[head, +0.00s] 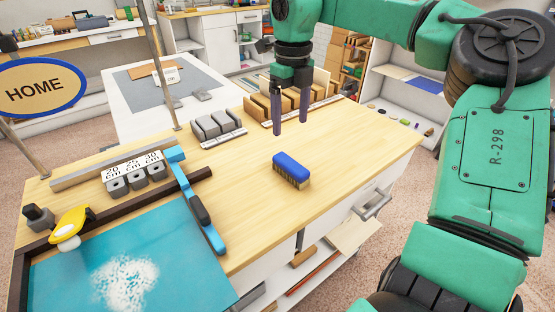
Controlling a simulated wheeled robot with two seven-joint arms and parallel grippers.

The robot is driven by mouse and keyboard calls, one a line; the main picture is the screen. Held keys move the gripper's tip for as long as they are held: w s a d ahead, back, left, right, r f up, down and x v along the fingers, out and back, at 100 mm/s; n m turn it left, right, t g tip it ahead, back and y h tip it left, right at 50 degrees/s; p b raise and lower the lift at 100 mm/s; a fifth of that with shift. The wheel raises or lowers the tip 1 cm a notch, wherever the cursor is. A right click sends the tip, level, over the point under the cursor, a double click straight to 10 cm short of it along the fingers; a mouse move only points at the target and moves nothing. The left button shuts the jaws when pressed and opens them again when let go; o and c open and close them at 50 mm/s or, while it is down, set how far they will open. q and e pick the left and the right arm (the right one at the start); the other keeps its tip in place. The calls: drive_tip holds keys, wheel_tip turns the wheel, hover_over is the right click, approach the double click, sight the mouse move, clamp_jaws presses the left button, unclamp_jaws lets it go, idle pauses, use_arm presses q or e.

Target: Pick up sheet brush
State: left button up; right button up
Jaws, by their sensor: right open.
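The sheet brush (291,170) has a blue back and tan bristles. It sits bristles down on the wooden worktop (250,215), near the front right edge. My right gripper (290,122) is open and empty, with its two dark fingers pointing down. In the head view it appears above and slightly behind the brush, apart from it. My left gripper is not in view.
Marked grey blocks (135,178) and more grey blocks (217,125) stand behind. The worktop around the brush is clear.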

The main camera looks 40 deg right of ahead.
hover_over(291, 163)
drive_tip(key=f, duration=0.4)
drive_tip(key=s+f, duration=0.1)
drive_tip(key=f, duration=0.3)
drive_tip(key=f+p, duration=0.1)
drive_tip(key=f, duration=0.1)
drive_tip(key=w+f, duration=0.1)
drive_tip(key=f, duration=0.1)
drive_tip(key=shift+f+p, duration=0.3)
drive_tip(key=shift+f, duration=0.45)
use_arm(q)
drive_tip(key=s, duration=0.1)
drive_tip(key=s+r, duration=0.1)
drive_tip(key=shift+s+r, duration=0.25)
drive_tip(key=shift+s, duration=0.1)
use_arm(e)
clamp_jaws()
